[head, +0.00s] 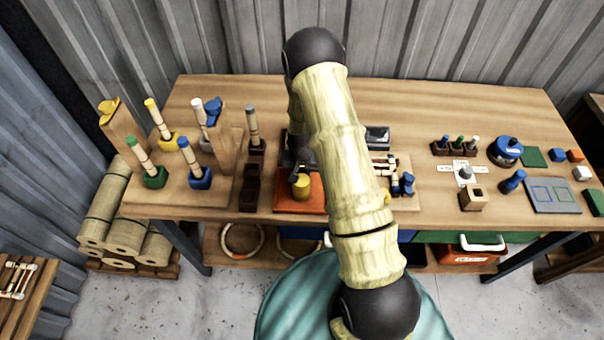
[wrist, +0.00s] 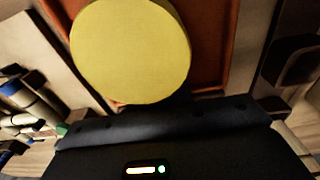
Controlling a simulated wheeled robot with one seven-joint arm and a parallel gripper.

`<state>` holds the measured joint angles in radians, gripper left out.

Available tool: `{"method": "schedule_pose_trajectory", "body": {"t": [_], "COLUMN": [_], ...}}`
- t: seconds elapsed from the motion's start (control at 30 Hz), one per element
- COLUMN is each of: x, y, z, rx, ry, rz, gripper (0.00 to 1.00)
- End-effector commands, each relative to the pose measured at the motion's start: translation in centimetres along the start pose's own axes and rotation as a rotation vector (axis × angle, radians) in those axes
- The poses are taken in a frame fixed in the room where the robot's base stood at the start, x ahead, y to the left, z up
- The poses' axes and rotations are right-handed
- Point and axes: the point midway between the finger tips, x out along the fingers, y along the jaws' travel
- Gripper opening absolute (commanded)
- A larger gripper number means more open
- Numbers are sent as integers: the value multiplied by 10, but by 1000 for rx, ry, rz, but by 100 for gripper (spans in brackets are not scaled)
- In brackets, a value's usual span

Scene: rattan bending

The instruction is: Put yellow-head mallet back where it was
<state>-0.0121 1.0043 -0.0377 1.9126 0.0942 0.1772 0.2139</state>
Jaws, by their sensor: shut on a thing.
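The yellow-head mallet shows its yellow head (head: 302,188) over the orange-red tray (head: 314,204), in the middle of the bench. In the wrist view the round yellow head (wrist: 130,50) is large and close, with the orange tray (wrist: 213,45) behind it. My gripper (head: 297,174) is shut on the mallet; my arm covers most of it in the head view. In the wrist view the dark gripper body fills the bottom, and the fingertips and mallet handle are hidden. I cannot tell whether the head touches the tray.
A dark slotted rack (head: 251,187) stands just left of the tray. Farther left, a wooden stand (head: 185,192) holds several upright coloured tools. Blue clamp-like pieces (head: 403,184) lie to the right. Bare bench (head: 430,110) shows at the back right.

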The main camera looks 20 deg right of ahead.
Motion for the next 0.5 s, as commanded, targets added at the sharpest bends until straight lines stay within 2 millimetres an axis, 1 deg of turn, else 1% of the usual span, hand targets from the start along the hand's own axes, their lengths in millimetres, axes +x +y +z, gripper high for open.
{"method": "schedule_pose_trajectory", "body": {"t": [0.07,0.1,0.2,0.5], "x": [3,2,2,1], "y": [0,0,0,0], "z": [0,0,0,0], "rx": [0,0,0,0], "ry": [0,0,0,0], "rz": [0,0,0,0], "gripper": [0,26,43,43]}}
